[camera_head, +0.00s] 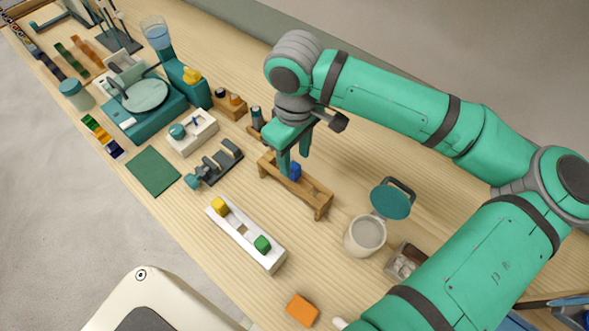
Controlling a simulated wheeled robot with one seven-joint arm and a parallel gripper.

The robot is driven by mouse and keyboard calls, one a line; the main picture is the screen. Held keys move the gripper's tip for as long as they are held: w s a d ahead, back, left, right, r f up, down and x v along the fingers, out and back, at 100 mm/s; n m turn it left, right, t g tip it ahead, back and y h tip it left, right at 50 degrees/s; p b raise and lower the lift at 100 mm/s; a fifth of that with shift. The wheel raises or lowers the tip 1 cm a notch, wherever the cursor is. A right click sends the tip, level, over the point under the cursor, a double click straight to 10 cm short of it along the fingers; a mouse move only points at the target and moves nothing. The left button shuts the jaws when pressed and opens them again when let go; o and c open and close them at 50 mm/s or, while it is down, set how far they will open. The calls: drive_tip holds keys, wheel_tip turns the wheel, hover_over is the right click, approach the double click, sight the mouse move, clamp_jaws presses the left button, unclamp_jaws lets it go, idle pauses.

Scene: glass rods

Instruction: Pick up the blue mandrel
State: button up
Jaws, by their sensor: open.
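The blue mandrel (295,171) shows as a small blue block in the wooden rack (318,200) at the middle of the table. Any lower part of it is hidden by the rack. My gripper (293,163) points down over the rack, its fingers open. One finger is just left of the blue mandrel and the other reaches down behind it to the upper right. I cannot tell whether either finger touches it.
A white rack (246,238) holds a yellow block (219,205) and a green block (262,243) in front. A pale mug (366,236) stands right, by a round teal lid (390,202). A dark clamp-like tool (215,164) lies left. An orange block (302,310) lies near the front edge.

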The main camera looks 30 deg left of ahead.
sight(294, 166)
drive_tip(key=shift+a+f, duration=0.1)
drive_tip(key=shift+f, duration=2.6)
clamp_jaws()
